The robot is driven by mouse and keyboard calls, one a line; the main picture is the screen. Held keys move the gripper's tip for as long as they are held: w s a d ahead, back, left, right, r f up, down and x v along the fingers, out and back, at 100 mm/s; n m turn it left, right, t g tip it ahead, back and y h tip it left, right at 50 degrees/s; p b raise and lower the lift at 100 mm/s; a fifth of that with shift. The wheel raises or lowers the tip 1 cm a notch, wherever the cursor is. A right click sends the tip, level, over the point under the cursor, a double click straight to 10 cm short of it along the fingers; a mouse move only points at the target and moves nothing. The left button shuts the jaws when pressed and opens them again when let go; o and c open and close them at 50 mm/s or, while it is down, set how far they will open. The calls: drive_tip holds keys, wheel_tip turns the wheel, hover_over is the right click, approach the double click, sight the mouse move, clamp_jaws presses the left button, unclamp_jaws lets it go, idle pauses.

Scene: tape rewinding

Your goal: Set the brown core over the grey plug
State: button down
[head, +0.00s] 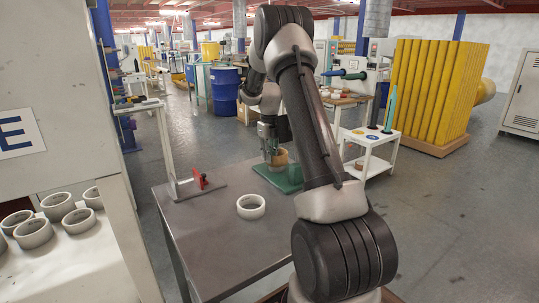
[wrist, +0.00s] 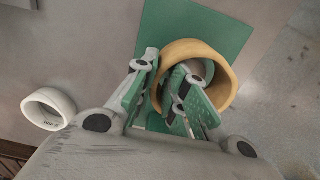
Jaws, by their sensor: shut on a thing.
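The brown core (wrist: 227,88) is a wide tan ring, held with its opening facing up over the green plate (wrist: 160,30). My gripper (wrist: 165,92) is shut on the ring's wall, one finger outside on the left and the other inside. A grey rounded part, seemingly the grey plug (wrist: 207,68), shows through the ring's opening, partly hidden by the inner finger. In the head view the core (head: 279,158) is under my gripper (head: 268,150), low above or on the green plate (head: 266,173). I cannot tell whether it rests there.
A white roll (head: 251,207) lies on the grey table (head: 205,235), left of the plate. A stand with a red part (head: 200,180) is at the table's back left. Several white rolls (head: 58,207) lie on a surface at far left. A white cart (head: 368,142) stands behind on the right.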

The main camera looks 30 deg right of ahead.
drive_tip(key=shift+f, duration=0.25)
drive_tip(key=shift+f, duration=0.25)
drive_tip(key=c, duration=1.4)
unclamp_jaws()
drive_tip(key=shift+o, duration=0.2)
drive_tip(key=shift+r, duration=0.1)
wheel_tip(320, 180, up, 12)
